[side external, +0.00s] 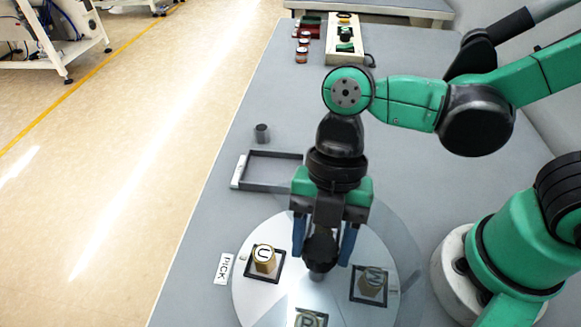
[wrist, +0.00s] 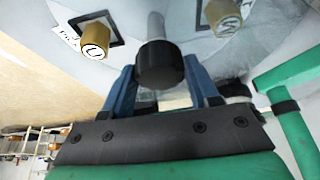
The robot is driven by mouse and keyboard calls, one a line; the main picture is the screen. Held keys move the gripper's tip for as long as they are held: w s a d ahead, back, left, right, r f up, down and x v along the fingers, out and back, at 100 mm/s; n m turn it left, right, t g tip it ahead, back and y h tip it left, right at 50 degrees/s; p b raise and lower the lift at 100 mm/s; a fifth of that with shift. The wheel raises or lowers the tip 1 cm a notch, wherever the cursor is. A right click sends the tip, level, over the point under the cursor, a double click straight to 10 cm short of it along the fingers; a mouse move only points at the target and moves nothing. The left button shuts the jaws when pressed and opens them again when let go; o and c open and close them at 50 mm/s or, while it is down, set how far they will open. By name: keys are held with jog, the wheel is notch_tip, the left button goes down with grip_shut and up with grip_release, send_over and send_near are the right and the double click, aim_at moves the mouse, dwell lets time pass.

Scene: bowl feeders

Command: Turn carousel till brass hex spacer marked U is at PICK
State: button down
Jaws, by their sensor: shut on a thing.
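The round carousel (side external: 250,300) is a pale disc with square black-framed pockets. The brass hex spacer marked U (side external: 264,259) stands in the left pocket, directly beside the PICK label (side external: 223,268). A spacer marked M (side external: 373,282) is in the right pocket. A third spacer (side external: 309,320) at the front is cut off by the frame edge, its letter unclear. My gripper (side external: 323,245) is above the disc's middle, its blue fingers on either side of the black knob (side external: 320,254). The wrist view shows the knob (wrist: 158,66) between the fingers and the U spacer (wrist: 95,43) at upper left.
An empty dark-framed tray (side external: 270,186) and a small grey cylinder (side external: 262,133) lie behind the carousel. A button box (side external: 344,48) and several small coloured items (side external: 302,50) stand at the back.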

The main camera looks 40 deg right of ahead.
jog(key=shift+n, duration=0.6)
dwell(0.3)
jog(key=shift+c, duration=1.1)
grip_release()
jog(key=shift+r, duration=0.1)
jog(key=shift+v, duration=2.7)
jog(key=shift+w, duration=0.1)
